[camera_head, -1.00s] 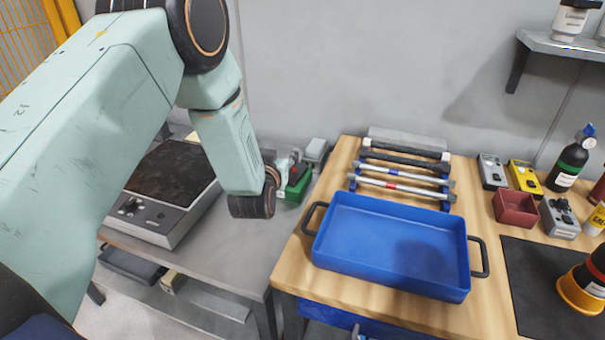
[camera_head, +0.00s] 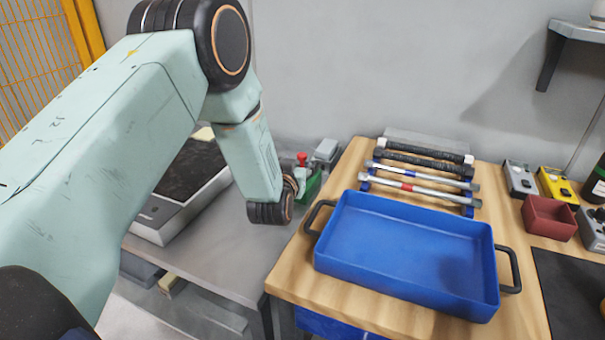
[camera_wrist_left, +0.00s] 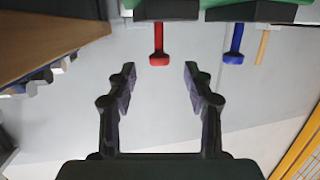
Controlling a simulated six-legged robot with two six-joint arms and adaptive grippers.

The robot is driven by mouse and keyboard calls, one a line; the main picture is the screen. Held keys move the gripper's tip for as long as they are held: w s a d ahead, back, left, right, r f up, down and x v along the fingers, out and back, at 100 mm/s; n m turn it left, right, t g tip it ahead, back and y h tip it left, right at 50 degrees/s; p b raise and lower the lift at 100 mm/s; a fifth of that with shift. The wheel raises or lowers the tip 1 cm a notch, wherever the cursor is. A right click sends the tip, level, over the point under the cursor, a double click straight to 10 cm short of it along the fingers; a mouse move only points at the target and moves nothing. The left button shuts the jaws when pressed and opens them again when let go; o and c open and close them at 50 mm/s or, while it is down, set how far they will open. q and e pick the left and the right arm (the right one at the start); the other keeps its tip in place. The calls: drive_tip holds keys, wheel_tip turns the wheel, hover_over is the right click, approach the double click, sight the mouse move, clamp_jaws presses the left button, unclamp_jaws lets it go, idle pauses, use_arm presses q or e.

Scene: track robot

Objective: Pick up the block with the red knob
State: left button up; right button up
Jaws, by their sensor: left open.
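The red knob (camera_head: 302,158) shows in the head view just beyond my left wrist, by a green holder (camera_head: 313,184). In the left wrist view, which looks upside down, the red knob (camera_wrist_left: 159,42) points down from a dark block (camera_wrist_left: 166,10) at the top edge. My left gripper (camera_wrist_left: 160,72) is open and empty. Its two fingers point toward the red knob, which lies in line with the gap, just past the fingertips. In the head view the gripper is mostly hidden behind my wrist. My right gripper is not in view.
A blue knob (camera_wrist_left: 234,45) on a neighbouring dark block stands to the right in the wrist view. The head view shows a blue tray (camera_head: 402,293), hammers (camera_head: 420,172) and a red box (camera_head: 549,220) on the wooden table. A grey scale (camera_head: 160,222) stands left.

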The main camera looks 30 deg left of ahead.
sight(302, 154)
use_arm(q)
drive_tip(key=shift+b+x, duration=0.55)
drive_tip(key=shift+x, duration=2.15)
drive_tip(key=shift+r, duration=0.2)
drive_tip(key=shift+c, duration=0.3)
drive_tip(key=shift+c, duration=1.4)
clamp_jaws()
drive_tip(key=shift+w+r, duration=0.1)
drive_tip(key=shift+r, duration=0.05)
